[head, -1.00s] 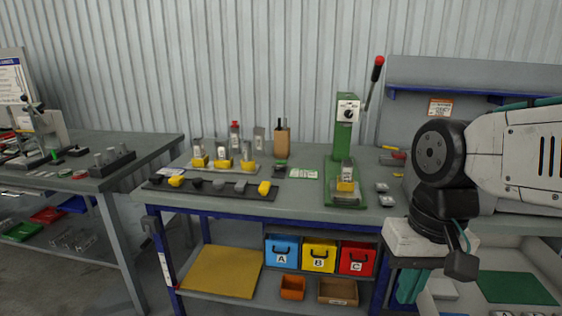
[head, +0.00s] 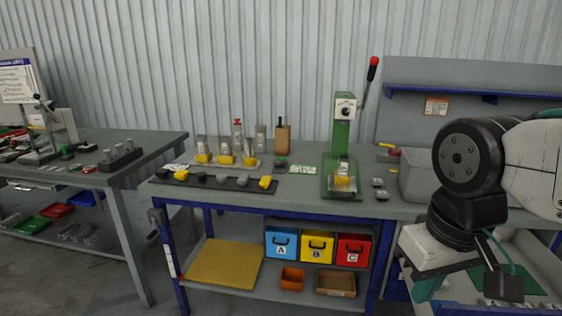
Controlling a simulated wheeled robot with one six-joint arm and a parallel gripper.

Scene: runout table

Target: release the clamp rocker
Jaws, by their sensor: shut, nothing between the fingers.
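A green press (head: 341,140) stands on the middle table, with a white plate and black knob (head: 345,110) on its head and a lever with a red grip (head: 372,68) at its right. A yellow block with a grey piece (head: 344,180) sits on its base. I cannot pick out a clamp rocker for certain at this size. My gripper (head: 427,289) hangs pointing down at the lower right, in front of the table and right of the press. Its teal fingers are shut with nothing between them. It touches nothing that I can see.
A plate with several yellow-based metal pieces (head: 226,155) and a dark strip of small parts (head: 220,181) lie left of the press. A grey box (head: 412,175) stands to its right, partly behind my arm. Bins A, B and C (head: 317,246) are below. Floor shows between the tables.

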